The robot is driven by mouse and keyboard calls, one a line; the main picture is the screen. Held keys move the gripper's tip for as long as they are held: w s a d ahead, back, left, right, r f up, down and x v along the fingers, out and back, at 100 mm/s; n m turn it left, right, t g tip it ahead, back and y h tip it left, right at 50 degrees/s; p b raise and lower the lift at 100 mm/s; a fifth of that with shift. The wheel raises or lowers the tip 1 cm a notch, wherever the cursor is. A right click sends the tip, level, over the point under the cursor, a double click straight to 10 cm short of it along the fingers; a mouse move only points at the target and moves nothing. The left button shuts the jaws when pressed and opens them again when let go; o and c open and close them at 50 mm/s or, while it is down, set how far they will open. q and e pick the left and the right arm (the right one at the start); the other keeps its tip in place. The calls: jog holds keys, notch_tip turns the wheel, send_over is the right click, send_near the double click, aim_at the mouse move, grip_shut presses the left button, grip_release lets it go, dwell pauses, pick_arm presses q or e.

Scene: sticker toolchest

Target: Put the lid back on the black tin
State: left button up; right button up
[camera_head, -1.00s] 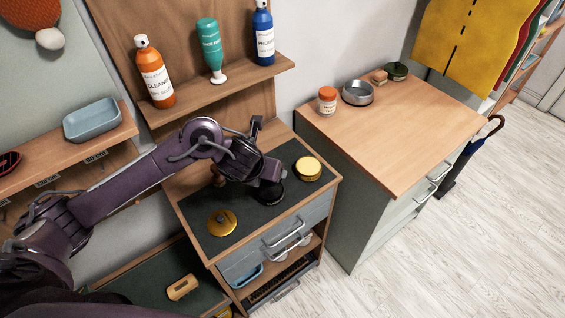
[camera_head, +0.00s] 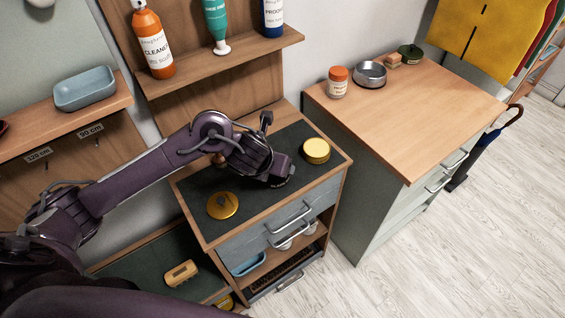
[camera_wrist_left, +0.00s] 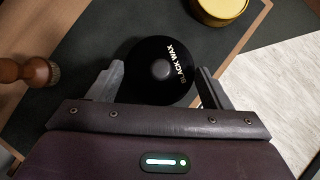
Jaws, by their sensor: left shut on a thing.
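The black round lid (camera_wrist_left: 160,71), marked "BLACK WAX" and with a small centre knob, lies between the fingers of my left gripper (camera_wrist_left: 160,82) in the wrist view. My left gripper (camera_head: 280,175) is shut on it, low over the green-topped cabinet (camera_head: 200,184). In the head view the gripper hides most of the black thing, and only a dark edge with lettering shows. I cannot tell whether the lid rests on the black tin, whose body I cannot make out. My right gripper is out of view.
A yellow tin (camera_head: 316,151) stands close to the right of the gripper. A yellow lid (camera_head: 222,205) lies at the front left of the cabinet top. A wooden-handled brush (camera_wrist_left: 28,72) is left in the wrist view. A shelf with bottles (camera_head: 215,60) rises behind.

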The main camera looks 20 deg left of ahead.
pick_arm(q)
jog(key=shift+a, duration=0.1)
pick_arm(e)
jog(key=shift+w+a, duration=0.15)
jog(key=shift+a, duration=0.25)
pick_arm(q)
jog(key=shift+f, duration=0.1)
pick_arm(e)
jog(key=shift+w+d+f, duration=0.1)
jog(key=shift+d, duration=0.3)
pick_arm(q)
jog(key=shift+s+a+f+b, duration=0.1)
jog(key=shift+f+b, duration=0.15)
jog(key=shift+b, duration=0.05)
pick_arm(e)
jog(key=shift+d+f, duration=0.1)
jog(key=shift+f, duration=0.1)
pick_arm(q)
jog(key=shift+f, duration=0.15)
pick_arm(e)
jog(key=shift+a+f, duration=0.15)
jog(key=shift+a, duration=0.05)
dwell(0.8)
pick_arm(q)
jog(key=o, duration=1)
jog(key=shift+o, duration=0.4)
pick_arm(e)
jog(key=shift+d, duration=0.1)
